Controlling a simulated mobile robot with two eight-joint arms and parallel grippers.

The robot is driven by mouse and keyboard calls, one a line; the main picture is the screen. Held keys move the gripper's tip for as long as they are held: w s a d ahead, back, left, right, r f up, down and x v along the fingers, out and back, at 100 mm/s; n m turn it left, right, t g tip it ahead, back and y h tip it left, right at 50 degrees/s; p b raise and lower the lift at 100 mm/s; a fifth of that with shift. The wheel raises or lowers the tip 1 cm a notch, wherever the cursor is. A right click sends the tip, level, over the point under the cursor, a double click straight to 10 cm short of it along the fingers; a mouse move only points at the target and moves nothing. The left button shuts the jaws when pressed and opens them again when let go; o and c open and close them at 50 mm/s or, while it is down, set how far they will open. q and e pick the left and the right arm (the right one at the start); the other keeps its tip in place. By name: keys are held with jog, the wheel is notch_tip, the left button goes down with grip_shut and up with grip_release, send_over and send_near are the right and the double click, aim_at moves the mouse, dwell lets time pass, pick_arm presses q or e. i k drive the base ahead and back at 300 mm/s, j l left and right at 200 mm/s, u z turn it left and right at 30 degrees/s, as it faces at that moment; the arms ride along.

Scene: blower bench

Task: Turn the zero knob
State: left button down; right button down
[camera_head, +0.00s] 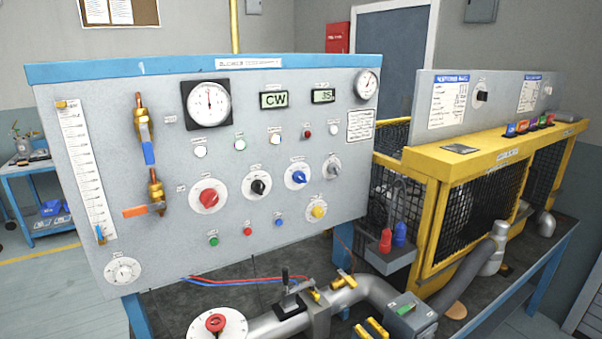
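The grey control panel (140,220) carries several knobs on round white dials: a red knob (208,197), a black knob (259,187), a blue knob (298,177), a grey knob (334,169) and a yellow knob (318,211). A small pale knob on a white dial (123,270) sits at the panel's lower left, below the vertical scale (84,168). The labels are too small to read, so I cannot tell which is the zero knob. Neither of my grippers is in view.
A pipe (345,297) with a black lever and a red knob (215,323) on a white disc runs below the panel. A yellow mesh guard (480,215) stands at right. A blue cart (35,190) is at left. The space before the panel face is clear.

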aim_at(122, 273)
jog(key=u, duration=1.25)
